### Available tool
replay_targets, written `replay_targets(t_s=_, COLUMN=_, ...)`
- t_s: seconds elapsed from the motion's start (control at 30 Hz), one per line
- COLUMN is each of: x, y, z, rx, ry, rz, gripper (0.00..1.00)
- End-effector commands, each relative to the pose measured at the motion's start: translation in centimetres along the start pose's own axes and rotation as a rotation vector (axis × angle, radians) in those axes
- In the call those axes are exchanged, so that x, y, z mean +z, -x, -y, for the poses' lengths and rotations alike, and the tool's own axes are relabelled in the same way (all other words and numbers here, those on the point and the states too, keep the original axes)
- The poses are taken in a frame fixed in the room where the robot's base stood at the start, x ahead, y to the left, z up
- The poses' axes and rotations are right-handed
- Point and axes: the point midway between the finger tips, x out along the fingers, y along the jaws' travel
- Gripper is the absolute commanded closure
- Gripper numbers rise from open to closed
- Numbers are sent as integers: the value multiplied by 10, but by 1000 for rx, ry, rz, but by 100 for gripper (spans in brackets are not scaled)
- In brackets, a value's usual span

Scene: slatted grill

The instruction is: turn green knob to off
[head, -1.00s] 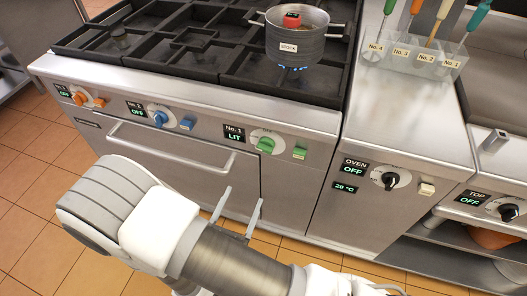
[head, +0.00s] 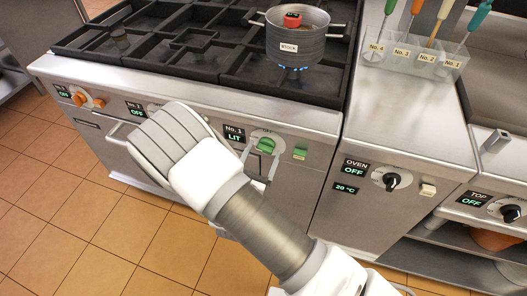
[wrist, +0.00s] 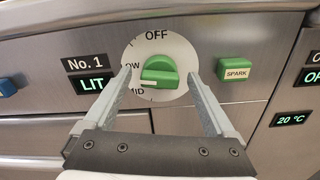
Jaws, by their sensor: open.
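The green knob (wrist: 160,72) sits on a white dial on the stove front, with OFF marked at the top and LOW and MID at the left. Its pale pointer line faces left, between LOW and MID. The knob also shows in the head view (head: 266,145). The No. 1 display (wrist: 90,83) beside it reads LIT. My gripper (wrist: 160,85) is open, with one finger on each side of the knob in the wrist view. I cannot tell whether the fingers touch it.
A green SPARK button (wrist: 235,71) is right of the dial, close to the right finger. A pot (head: 297,38) stands over a blue flame on the grate.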

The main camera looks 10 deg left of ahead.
Motion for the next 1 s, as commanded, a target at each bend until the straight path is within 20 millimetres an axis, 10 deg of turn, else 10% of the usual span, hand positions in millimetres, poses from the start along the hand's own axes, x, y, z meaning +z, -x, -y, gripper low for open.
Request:
replay_targets(t_s=0.37, x=0, y=-8, z=0, rx=0, ry=1, rz=0, gripper=10)
replay_targets(t_s=0.87, x=0, y=-7, z=0, rx=0, ry=1, rz=0, gripper=96)
replay_targets(t_s=1.0, x=0, y=-7, z=0, rx=0, ry=-4, rz=0, gripper=96)
